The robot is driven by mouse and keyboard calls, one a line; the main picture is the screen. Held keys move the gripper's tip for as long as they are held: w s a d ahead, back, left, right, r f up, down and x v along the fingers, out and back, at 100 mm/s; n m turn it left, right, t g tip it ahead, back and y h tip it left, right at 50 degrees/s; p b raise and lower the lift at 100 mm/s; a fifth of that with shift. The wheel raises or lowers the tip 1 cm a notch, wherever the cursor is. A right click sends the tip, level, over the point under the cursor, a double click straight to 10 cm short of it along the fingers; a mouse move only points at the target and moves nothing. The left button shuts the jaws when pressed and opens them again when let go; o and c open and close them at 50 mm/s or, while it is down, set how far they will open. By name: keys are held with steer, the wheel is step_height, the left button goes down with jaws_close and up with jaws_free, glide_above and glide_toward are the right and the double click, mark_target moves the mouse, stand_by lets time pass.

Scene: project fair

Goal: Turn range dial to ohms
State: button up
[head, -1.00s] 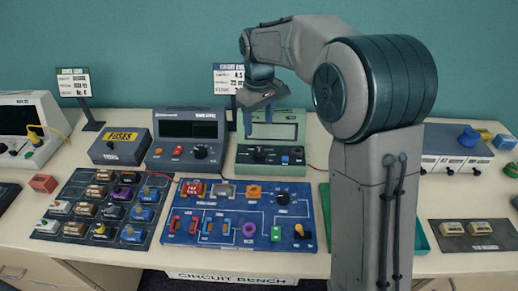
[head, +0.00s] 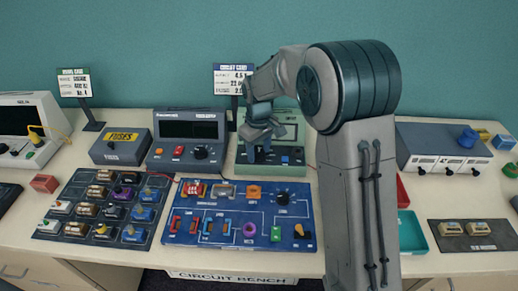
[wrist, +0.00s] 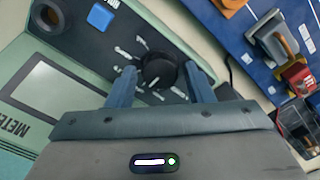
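The green meter (head: 243,158) stands at the back of the bench, with a grey screen, a blue button (wrist: 100,17) and a round black socket. Its black range dial (wrist: 158,70) shows in the wrist view with a light pointer line and white printed labels around it, too small to read. In the head view my gripper mostly hides the dial. My gripper (wrist: 161,84) is open, with its blue-grey fingers on both sides of the dial. Narrow gaps seem to show between fingers and dial; I cannot tell whether either touches.
A dark grey power unit (head: 187,141) stands just left of the meter. A blue circuit board (head: 237,232) with switches and knobs lies directly in front. A fuse tray (head: 73,190) lies front left, and a teal tray (head: 411,232) lies right of my arm.

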steer(key=c, duration=0.6)
steer(key=shift+n, duration=0.3)
steer(key=n, duration=0.2)
steer(key=shift+n, duration=2.2)
steer(key=o, duration=1)
steer(key=shift+r, duration=0.1)
